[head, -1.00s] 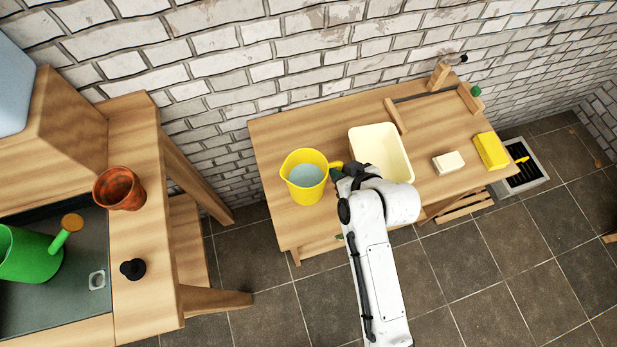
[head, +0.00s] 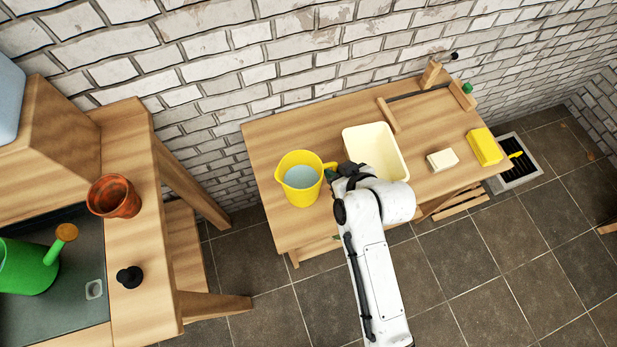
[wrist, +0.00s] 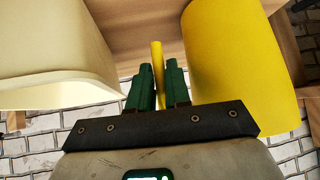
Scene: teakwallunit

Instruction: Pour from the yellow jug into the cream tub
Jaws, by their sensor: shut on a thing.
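The yellow jug (head: 299,186) stands upright on the wooden table in the head view, with pale blue liquid (head: 301,177) inside. Its handle points right, toward my gripper (head: 335,171). In the wrist view the jug's body (wrist: 232,60) fills the right side, and my gripper's green fingers (wrist: 160,85) are shut on the yellow handle (wrist: 157,62). The cream tub (head: 376,138) stands just right of the jug and looks empty; my wrist covers its near edge. The tub's wall (wrist: 55,55) is at the left in the wrist view.
A white block (head: 442,160) and a yellow block (head: 485,147) lie right of the tub. A wooden strip (head: 388,115) lies behind it. At left, another bench holds a terracotta pot (head: 114,196), a black knob (head: 130,277) and a green watering can (head: 30,265).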

